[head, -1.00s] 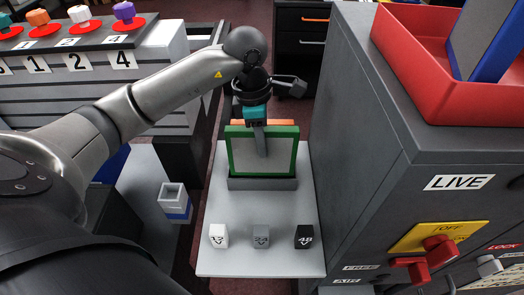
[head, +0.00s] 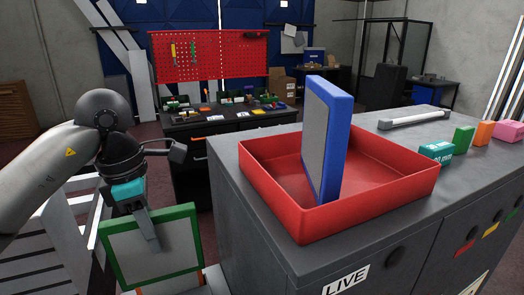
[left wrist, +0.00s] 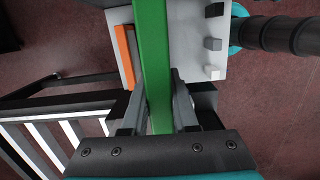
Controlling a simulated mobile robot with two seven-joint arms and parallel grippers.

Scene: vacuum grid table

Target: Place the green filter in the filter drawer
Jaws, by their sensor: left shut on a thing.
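The green filter (head: 110,264), a grey panel in a green frame, is at the lower left of the head view. My left gripper (head: 148,230) is shut on its upper edge, and the filter hangs upright below it. In the left wrist view the green edge (left wrist: 154,50) runs between my two fingers (left wrist: 157,110). The filter's lower edge is cut off or unclear, so I cannot tell whether it touches its stand. My right gripper is not in view.
A red tray (head: 385,197) holding a blue-framed filter (head: 333,140) tops the grey cabinet (head: 262,222) to the right. The wrist view shows an orange edge (left wrist: 126,55) beside the green filter and a pale shelf (left wrist: 187,45).

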